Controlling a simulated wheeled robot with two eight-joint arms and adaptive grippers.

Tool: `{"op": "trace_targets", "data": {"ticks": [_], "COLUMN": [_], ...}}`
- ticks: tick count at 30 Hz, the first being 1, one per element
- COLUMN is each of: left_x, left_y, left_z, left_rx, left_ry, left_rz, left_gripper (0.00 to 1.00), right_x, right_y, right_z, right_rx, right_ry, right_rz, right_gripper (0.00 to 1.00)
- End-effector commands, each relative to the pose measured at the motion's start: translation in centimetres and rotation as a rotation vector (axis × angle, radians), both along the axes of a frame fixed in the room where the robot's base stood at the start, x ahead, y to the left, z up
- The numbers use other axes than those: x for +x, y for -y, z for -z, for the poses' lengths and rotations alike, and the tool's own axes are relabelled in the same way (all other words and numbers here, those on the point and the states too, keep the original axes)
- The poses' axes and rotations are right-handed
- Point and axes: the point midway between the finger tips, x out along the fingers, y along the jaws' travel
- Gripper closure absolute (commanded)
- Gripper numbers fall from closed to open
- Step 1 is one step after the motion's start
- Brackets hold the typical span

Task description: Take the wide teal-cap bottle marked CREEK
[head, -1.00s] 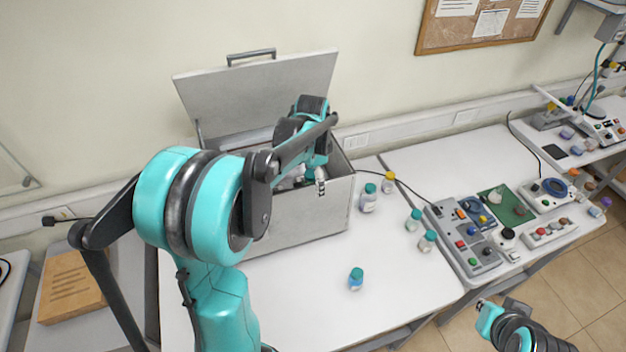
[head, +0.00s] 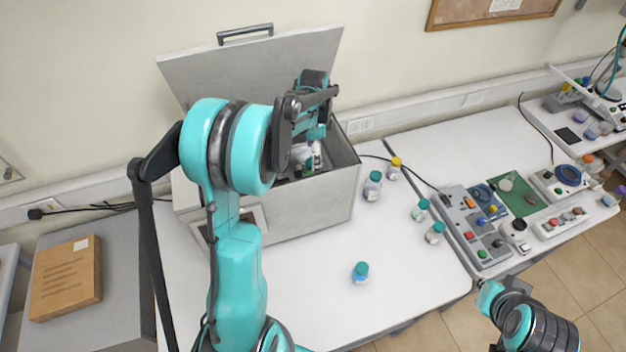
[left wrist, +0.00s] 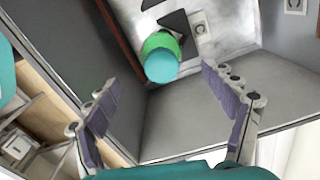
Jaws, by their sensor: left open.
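My left gripper (head: 312,155) reaches down into the open grey box (head: 318,208). In the left wrist view its fingers (left wrist: 160,78) are spread wide and empty. A teal-capped bottle (left wrist: 161,66) with a green band stands inside the box, ahead of the gap between them. Its label is not visible. Outside, a larger teal-cap bottle (head: 372,187) stands right of the box. Smaller teal-cap bottles stand at the table's right (head: 420,210), (head: 435,232) and front (head: 360,273). No marking is readable, so I cannot tell which is CREEK. My right arm shows at lower right; its jaws are unclear.
The box lid (head: 255,68) stands open against the wall. The box walls surround my left gripper closely. A yellow-cap bottle (head: 394,168) stands at the back. Control panels (head: 478,228) fill the right table. The front of the white table (head: 400,300) is mostly clear.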

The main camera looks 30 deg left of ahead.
Motion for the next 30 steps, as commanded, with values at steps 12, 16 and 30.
{"op": "trace_targets", "data": {"ticks": [12, 16, 30], "left_x": [0.0, -0.3, -0.3], "left_y": [0.0, 0.0, 0.0], "left_z": [3.9, 5.9, 8.6], "left_rx": [0.000, 0.000, 0.000], "left_ry": [0.000, 0.000, 0.000], "left_rz": [-0.001, -0.001, -0.001], "left_gripper": [0.17, 0.17, 0.19], "right_x": [0.0, 0.0, 0.0], "right_y": [0.0, 0.0, 0.0], "right_z": [0.5, 0.1, 0.0], "right_rx": [0.000, 0.000, 0.000], "right_ry": [0.000, 0.000, 0.000], "right_rz": [0.000, 0.000, 0.000], "right_gripper": [1.00, 1.00, 1.00]}}
